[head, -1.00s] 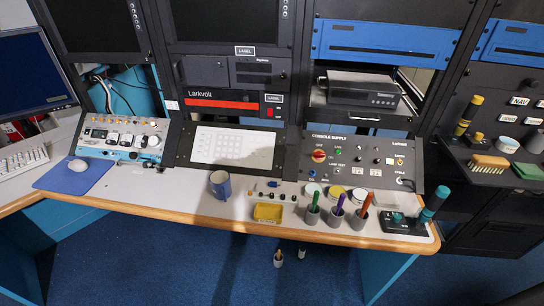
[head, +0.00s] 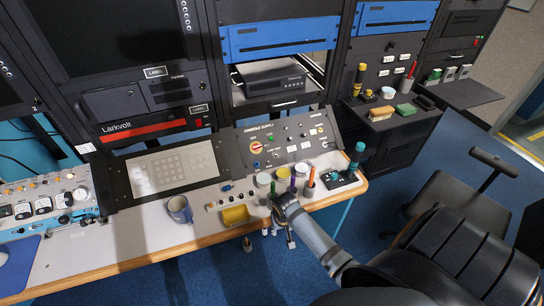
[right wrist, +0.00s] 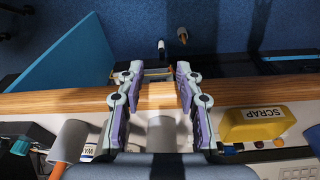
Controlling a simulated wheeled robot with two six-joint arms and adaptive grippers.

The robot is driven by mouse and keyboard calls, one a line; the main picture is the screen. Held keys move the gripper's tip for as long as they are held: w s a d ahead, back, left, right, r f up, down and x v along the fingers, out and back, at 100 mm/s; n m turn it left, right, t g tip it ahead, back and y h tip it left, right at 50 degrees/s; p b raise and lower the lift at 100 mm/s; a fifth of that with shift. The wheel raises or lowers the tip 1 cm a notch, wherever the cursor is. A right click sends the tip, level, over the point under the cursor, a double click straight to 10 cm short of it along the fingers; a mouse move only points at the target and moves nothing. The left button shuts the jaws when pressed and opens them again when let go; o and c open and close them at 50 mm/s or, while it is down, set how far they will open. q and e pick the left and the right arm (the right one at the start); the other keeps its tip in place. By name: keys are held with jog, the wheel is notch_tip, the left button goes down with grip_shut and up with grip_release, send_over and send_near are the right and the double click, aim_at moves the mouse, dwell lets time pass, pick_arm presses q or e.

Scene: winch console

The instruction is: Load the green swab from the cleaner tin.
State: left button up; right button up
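The green swab (head: 274,189) stands in a grey holder near the console desk's front edge, close beside my right wrist. A purple swab (head: 293,185) and an orange swab (head: 311,178) stand to its right; the orange one also shows in the right wrist view (right wrist: 70,140). Behind them are three small round tins (head: 263,180); their labels are unreadable here, so I cannot tell which is the cleaner tin. My right gripper (head: 279,234) is at the desk's front edge. In the right wrist view it (right wrist: 157,82) is open, with nothing gripped. My left gripper is not in view.
A yellow tray (head: 236,215), labelled SCRAP in the right wrist view (right wrist: 255,124), sits left of the swabs. A blue-grey mug (head: 180,210) stands farther left. A joystick box (head: 340,180) is at the right. A black chair (head: 460,250) stands at the lower right.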

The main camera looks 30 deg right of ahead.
aim_at(273, 183)
jog(key=w+d+r+m, duration=0.1)
jog(key=w+r+m, duration=0.1)
jog(key=r, duration=0.5)
jog(key=w+d+r+m+g+p, duration=0.1)
jog(key=w+r+m, duration=0.2)
jog(key=w+r, duration=0.2)
jog(key=w+d+r+m+p, duration=0.1)
jog(key=w+r, duration=0.3)
jog(key=r, duration=0.4)
jog(key=shift+d+r+m+g+y, duration=0.3)
jog(key=shift+m+y, duration=0.1)
jog(key=shift+m, duration=0.3)
jog(key=shift+r, duration=0.15)
jog(key=shift+s, duration=0.2)
notch_tip(273, 183, down, 5)
jog(key=b, duration=0.6)
jog(key=shift+r, duration=0.1)
jog(key=shift+w+f, duration=0.1)
jog(key=shift+f, duration=2.05)
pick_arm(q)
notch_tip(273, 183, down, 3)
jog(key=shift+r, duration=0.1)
pick_arm(e)
jog(key=shift+c, duration=0.3)
